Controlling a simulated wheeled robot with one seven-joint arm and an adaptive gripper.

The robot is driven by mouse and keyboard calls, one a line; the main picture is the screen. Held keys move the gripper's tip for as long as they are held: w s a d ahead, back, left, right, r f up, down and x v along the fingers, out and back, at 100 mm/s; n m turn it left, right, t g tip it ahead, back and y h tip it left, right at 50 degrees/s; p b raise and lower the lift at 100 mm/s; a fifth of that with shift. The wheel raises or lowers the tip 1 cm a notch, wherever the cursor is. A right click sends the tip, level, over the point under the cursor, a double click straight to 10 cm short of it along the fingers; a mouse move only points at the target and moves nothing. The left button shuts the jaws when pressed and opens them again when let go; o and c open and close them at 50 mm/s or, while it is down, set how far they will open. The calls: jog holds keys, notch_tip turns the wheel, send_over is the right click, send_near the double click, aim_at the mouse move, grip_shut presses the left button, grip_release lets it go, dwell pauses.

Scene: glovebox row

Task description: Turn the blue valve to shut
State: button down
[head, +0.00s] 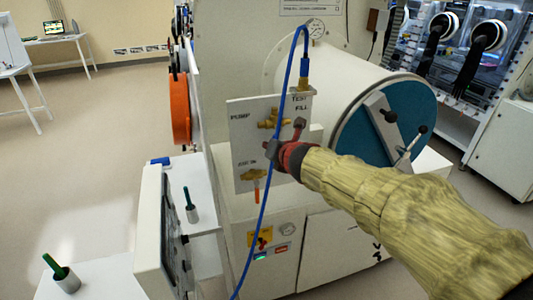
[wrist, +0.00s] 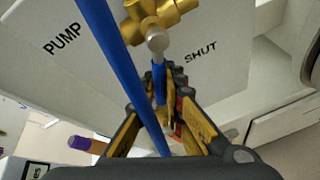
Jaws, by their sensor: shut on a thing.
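The blue valve's brass body (wrist: 158,14) shows at the top of the wrist view, between the words PUMP and SHUT on a white panel. Its blue handle (wrist: 158,78) points down from a grey hub, between the fingers of my gripper (wrist: 166,98). The gripper is shut on this handle. In the head view, a brass valve (head: 268,121) sits beside the PUMP label, just above my gripper (head: 272,150). The handle is hidden there by the gripper.
A blue hose (head: 288,85) hangs in front of the panel (head: 240,140) and crosses close to my gripper in the wrist view (wrist: 110,40). A lower brass valve has an orange handle (head: 256,191). A white cylinder with a teal door (head: 372,130) stands right.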

jog(key=shift+w+d+f+n+t+h+b, duration=0.15)
jog(key=shift+d+f+n+t+h+b, duration=0.1)
jog(key=shift+d+n+h+b, duration=0.45)
jog(key=shift+w+d+f+n+t+h+b, duration=0.2)
jog(key=shift+d+n+h+b, duration=0.2)
jog(key=shift+n+b, duration=0.45)
jog(key=c, duration=1.9)
grip_release()
jog(key=shift+r, duration=0.15)
jog(key=v, duration=1.2)
jog(key=shift+m, duration=0.25)
